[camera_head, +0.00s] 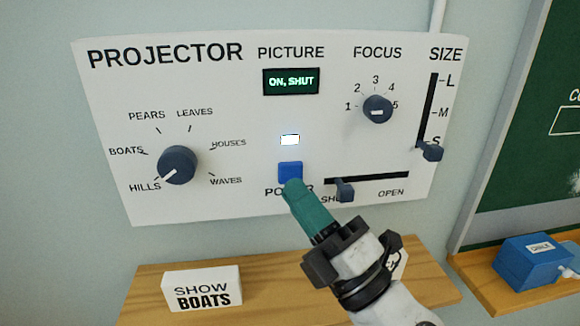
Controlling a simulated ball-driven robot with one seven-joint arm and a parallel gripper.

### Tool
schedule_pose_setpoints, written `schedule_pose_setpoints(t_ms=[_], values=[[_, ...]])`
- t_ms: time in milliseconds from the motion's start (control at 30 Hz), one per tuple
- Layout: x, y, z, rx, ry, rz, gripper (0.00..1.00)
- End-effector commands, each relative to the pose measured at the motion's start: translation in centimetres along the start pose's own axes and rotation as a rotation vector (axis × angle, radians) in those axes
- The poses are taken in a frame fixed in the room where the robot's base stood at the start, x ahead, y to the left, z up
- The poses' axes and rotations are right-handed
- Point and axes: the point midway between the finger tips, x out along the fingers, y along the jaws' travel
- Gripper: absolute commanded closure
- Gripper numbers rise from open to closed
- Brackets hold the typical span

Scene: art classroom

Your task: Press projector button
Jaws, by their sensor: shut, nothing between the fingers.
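The white projector panel (240,120) is on the wall. Its blue power button (290,171) sits below a lit white lamp (290,140). The small display (291,81) reads "ON, SHUT". My gripper (293,187) has teal fingers, shut and empty. Its tip overlaps the lower edge of the button and hides part of the "POWER" label. I cannot tell whether it touches the button. The picture knob (177,165) points toward HILLS.
The focus knob (377,109) is at upper right. The size slider (430,151) is at S. The shutter slider (344,190) is at the left, by SHUT. A wooden shelf (265,300) below holds a "SHOW BOATS" sign (202,288). A blue box (527,262) is at right.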

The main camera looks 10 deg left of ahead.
Motion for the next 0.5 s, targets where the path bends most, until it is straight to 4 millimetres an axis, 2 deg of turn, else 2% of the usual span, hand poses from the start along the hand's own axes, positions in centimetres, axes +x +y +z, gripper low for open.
schedule_pose_setpoints(t_ms=[500], values=[[-2.9, 2.2, -2.1, 0.0, -0.001, 0.0, 1.0]])
